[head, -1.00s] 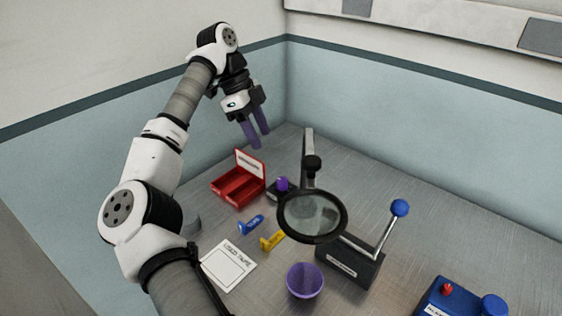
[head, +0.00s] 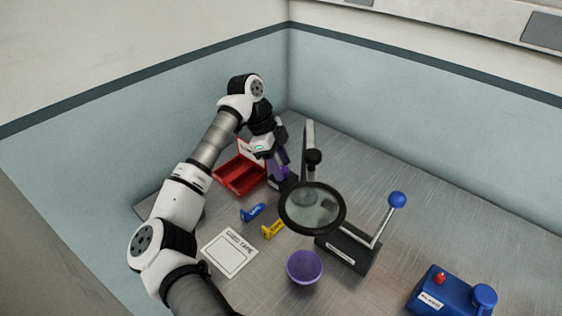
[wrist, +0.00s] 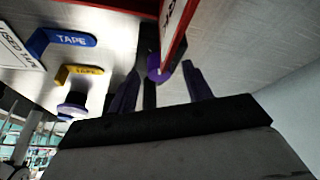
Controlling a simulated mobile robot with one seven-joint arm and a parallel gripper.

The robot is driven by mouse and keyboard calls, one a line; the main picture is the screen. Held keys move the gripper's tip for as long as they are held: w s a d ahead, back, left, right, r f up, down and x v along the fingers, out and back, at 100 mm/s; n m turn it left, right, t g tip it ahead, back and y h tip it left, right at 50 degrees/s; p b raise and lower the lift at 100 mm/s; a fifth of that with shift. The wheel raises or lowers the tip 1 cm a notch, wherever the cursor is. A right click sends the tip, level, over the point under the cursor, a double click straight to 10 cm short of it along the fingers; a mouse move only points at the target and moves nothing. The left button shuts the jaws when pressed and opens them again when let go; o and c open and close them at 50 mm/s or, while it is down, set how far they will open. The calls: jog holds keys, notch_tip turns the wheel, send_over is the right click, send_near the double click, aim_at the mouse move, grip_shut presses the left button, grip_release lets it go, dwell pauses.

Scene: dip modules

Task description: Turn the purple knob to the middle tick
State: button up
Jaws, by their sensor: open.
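The purple knob (wrist: 153,66) shows between my gripper's fingers in the wrist view, partly covered by the red box's raised sign. It sits on a small dark base (head: 291,184), which is mostly hidden by my fingers in the head view. My gripper (head: 279,168) points down at the knob; its purple fingers are apart, one on each side of the knob in the wrist view (wrist: 160,84). I cannot tell whether they touch it. The ticks and the knob's pointer are not visible.
The red box (head: 240,181) with its raised sign stands close beside my gripper. A magnifier (head: 313,208) on a stand is close on the right.

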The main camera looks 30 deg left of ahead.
jog(key=shift+d+f, duration=0.15)
jog(key=shift+f, duration=0.2)
jog(key=shift+c, duration=0.4)
jog(key=c, duration=0.9)
